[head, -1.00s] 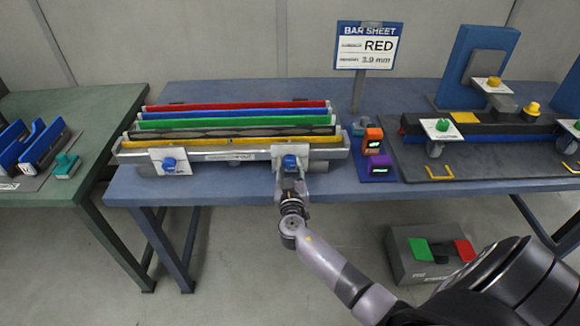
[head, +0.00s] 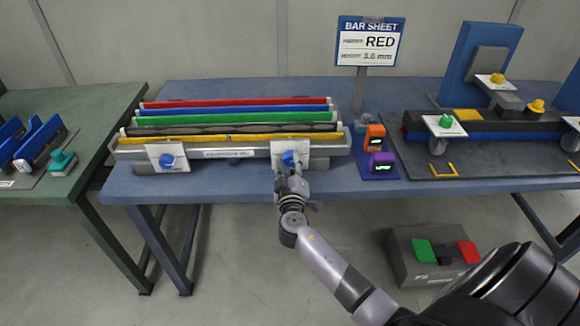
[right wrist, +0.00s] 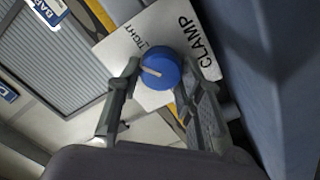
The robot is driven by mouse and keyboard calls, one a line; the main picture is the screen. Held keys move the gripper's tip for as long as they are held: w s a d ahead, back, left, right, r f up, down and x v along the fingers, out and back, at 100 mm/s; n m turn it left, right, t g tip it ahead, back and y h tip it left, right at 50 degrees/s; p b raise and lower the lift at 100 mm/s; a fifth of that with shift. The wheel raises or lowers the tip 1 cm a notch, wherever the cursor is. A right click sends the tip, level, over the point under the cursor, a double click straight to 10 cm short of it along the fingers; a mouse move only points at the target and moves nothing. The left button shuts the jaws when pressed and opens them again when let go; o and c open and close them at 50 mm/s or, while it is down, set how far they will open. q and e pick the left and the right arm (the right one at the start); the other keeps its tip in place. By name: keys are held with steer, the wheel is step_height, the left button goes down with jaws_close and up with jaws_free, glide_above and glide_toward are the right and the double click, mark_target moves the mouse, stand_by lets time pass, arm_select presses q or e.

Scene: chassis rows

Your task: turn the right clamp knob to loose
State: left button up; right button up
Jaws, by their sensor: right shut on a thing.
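The right clamp knob (head: 289,157) is blue, on a white plate at the front right of the long grey fixture. In the right wrist view the knob (right wrist: 160,70) has a white pointer line on its left part. Its plate (right wrist: 190,32) reads CLAMP and TIGHT; no LOOSE label can be read. My right gripper (head: 289,168) reaches the knob from the front. In the right wrist view its fingers (right wrist: 159,82) stand on both sides of the knob, shut on it. My left gripper is in neither view.
A second blue knob (head: 166,160) is on the fixture's left plate. Coloured bars lie along the fixture (head: 222,152). An orange display (head: 375,137) and a purple one (head: 382,163) stand close on the right. A sign (head: 369,42) reads RED. A pedal box (head: 432,252) is on the floor.

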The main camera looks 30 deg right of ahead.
steer(key=n, duration=0.3)
steer(key=shift+f+n, duration=0.1)
steer(key=shift+n, duration=0.3)
steer(key=n, duration=0.3)
steer(key=shift+n, duration=0.3)
steer(key=n, duration=0.3)
steer(key=shift+n, duration=0.4)
steer(key=n+p, duration=0.1)
steer(key=n, duration=0.2)
steer(key=shift+f+n, duration=0.1)
steer(key=shift+n, duration=0.2)
steer(key=n+p, duration=0.2)
steer(key=n, duration=0.1)
steer(key=shift+n, duration=0.3)
steer(key=n+p, duration=0.1)
steer(key=n, duration=0.2)
steer(key=shift+n+p, duration=0.3)
steer(key=shift+p, duration=0.05)
steer(key=n+p, duration=0.2)
steer(key=n, duration=0.1)
steer(key=shift+n, duration=0.3)
steer(key=shift+s+d+f+n+p, duration=0.1)
steer(key=shift+n+p, duration=0.4)
steer(key=shift+n, duration=0.5)
steer(key=shift+f+n+p, duration=0.1)
steer(key=shift+n+p, duration=0.35)
steer(key=shift+n, duration=0.55)
